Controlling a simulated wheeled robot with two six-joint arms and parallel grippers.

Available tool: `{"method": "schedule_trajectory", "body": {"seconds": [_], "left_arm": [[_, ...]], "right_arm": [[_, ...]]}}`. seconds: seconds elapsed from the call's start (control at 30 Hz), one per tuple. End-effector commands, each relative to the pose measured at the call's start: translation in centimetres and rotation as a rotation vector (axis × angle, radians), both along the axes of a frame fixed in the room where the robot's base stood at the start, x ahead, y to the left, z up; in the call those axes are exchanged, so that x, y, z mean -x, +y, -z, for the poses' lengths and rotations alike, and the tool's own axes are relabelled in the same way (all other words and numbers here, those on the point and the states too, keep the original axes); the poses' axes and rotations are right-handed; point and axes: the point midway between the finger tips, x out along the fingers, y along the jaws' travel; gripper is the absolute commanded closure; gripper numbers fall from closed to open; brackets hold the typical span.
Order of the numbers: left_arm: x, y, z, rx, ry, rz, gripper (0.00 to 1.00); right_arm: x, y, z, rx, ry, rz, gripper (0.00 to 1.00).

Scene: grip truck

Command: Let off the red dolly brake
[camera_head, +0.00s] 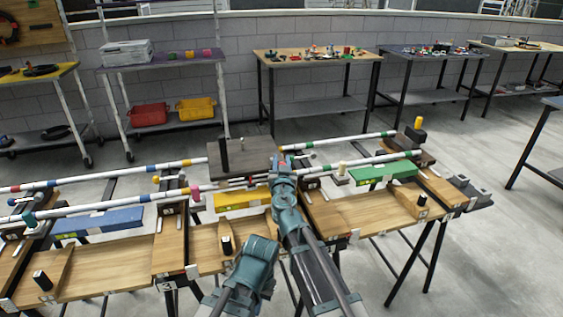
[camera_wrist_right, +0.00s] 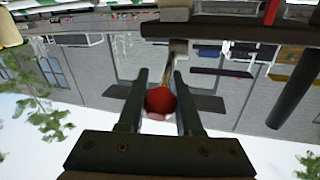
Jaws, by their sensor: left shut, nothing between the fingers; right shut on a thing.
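A red ball knob (camera_wrist_right: 160,100) sits between the fingers of my right gripper (camera_wrist_right: 158,92) in the right wrist view, with a thin stem behind it. My right gripper is shut on this red knob. In the head view my right gripper (camera_head: 281,160) is at the right edge of the dark dolly platform (camera_head: 238,160), which sits over the rails; the knob is hidden there by my arm. My left gripper (camera_head: 258,250) is low in the head view, in front of the wooden bench, apart from the dolly. It is shut and empty; its fingertips are hard to make out.
White rails with coloured bands (camera_head: 110,173) run across the wooden bench (camera_head: 345,212). Small black-topped posts (camera_head: 422,199) stand on the bench. Tables and a shelf with bins (camera_head: 148,114) are behind.

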Motion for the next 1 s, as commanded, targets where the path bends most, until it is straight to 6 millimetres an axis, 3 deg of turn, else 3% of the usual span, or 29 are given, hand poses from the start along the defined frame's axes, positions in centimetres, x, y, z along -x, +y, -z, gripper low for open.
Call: {"method": "schedule_trajectory", "body": {"seconds": [0.77,1.0], "left_arm": [[0.0,0.0,-0.1,0.0,0.0,0.0,1.0],[0.0,0.0,-1.6,0.0,0.0,0.0,1.0]], "right_arm": [[0.0,0.0,-0.1,0.0,0.002,0.001,1.0],[-0.2,-0.1,-0.7,0.009,0.04,0.008,1.0]]}}
